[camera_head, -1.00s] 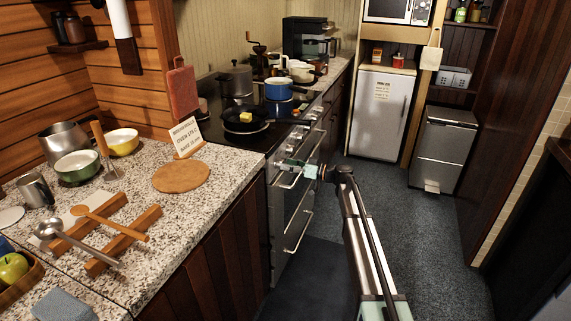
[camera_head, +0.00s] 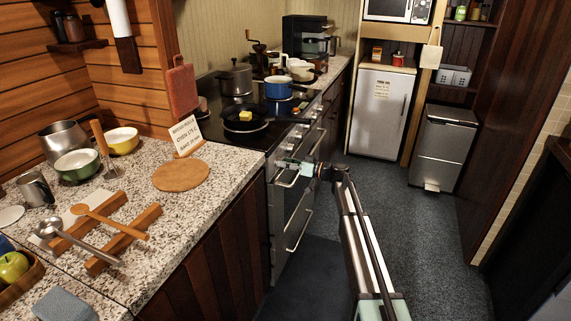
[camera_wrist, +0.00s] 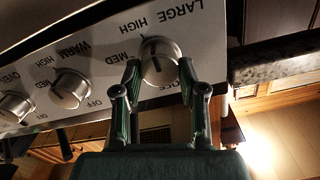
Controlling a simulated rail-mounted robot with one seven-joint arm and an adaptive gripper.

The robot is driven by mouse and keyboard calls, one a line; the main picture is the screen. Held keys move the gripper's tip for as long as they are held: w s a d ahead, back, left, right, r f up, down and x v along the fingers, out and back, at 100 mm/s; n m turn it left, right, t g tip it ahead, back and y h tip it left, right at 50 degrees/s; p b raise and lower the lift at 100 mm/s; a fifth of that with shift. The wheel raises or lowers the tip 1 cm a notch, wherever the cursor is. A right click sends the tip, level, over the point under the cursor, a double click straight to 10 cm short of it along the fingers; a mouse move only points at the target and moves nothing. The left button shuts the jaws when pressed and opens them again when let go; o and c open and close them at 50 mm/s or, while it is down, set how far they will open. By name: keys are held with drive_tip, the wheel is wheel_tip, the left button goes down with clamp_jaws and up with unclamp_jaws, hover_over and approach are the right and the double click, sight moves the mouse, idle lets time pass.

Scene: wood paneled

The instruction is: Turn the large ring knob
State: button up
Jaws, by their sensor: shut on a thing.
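The large ring knob (camera_wrist: 160,62) is a round metal knob under the word LARGE on the stove's pale control panel (camera_wrist: 205,30), in the wrist view. My gripper (camera_wrist: 163,80) has one finger on each side of this knob and is shut on it. The fingers hide parts of the dial lettering around it; HIGH and MED can be read.
A WARM knob (camera_wrist: 70,88) and an OVEN knob (camera_wrist: 14,106) sit beside it on the panel. Oven handles (camera_head: 298,232) stick out below my gripper. A frying pan (camera_head: 245,126) and a blue pot (camera_head: 279,88) stand on the cooktop. The floor (camera_head: 400,230) to the right is clear.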

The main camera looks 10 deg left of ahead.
drive_tip(key=shift+m, duration=0.3)
drive_tip(key=m+b, duration=0.2)
drive_tip(key=m, duration=0.8)
drive_tip(key=shift+w, duration=0.15)
drive_tip(key=shift+f, duration=0.1)
idle(0.4)
drive_tip(key=o, duration=1.1)
drive_tip(key=shift+a, duration=0.1)
drive_tip(key=shift+o, duration=0.2)
drive_tip(key=v, duration=1.2)
